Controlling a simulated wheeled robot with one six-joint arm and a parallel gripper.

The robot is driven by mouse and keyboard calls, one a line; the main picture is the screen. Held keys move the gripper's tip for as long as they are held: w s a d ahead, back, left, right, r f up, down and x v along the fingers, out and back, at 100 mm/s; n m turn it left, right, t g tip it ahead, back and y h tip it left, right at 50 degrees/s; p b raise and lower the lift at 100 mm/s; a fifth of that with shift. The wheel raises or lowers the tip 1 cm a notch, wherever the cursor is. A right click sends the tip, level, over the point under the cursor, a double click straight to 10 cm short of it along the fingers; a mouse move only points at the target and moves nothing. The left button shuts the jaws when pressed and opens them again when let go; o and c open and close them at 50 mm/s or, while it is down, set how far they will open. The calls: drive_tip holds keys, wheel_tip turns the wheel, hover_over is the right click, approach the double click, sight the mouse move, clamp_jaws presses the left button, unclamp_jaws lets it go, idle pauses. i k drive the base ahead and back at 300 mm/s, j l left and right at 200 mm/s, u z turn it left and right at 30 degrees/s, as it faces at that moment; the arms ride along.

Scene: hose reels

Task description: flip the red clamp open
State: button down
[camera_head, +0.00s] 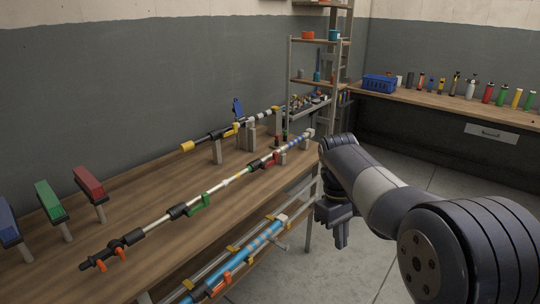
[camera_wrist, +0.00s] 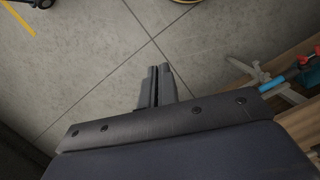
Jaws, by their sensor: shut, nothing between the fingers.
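A small red clamp (camera_head: 278,158) sits on the long thin rod (camera_head: 230,181) near its far end, above the wooden bench. It is too small to tell whether its lever is up or down. A green clamp (camera_head: 198,203) is on the same rod, nearer to me. My gripper (camera_head: 341,236) points down in the air, right of the bench and apart from the rod. It is shut and empty. In the wrist view its fingers (camera_wrist: 155,86) are together over the grey floor.
The bench (camera_head: 150,243) carries a second rod with a raised blue lever (camera_head: 238,108). Blue, green and red blocks (camera_head: 89,181) stand on posts. A lower shelf holds a blue tube (camera_head: 240,268). A shelf rack (camera_head: 318,80) stands behind. The floor right of the bench is clear.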

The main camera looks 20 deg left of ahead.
sight(274, 160)
drive_tip(key=i+j+u, duration=0.2)
drive_tip(key=i+j, duration=0.15)
drive_tip(key=i, duration=0.4)
drive_tip(key=i+j+u, duration=0.2)
drive_tip(key=i, duration=0.6)
drive_tip(key=i+j+u, duration=0.15)
drive_tip(key=i, duration=0.65)
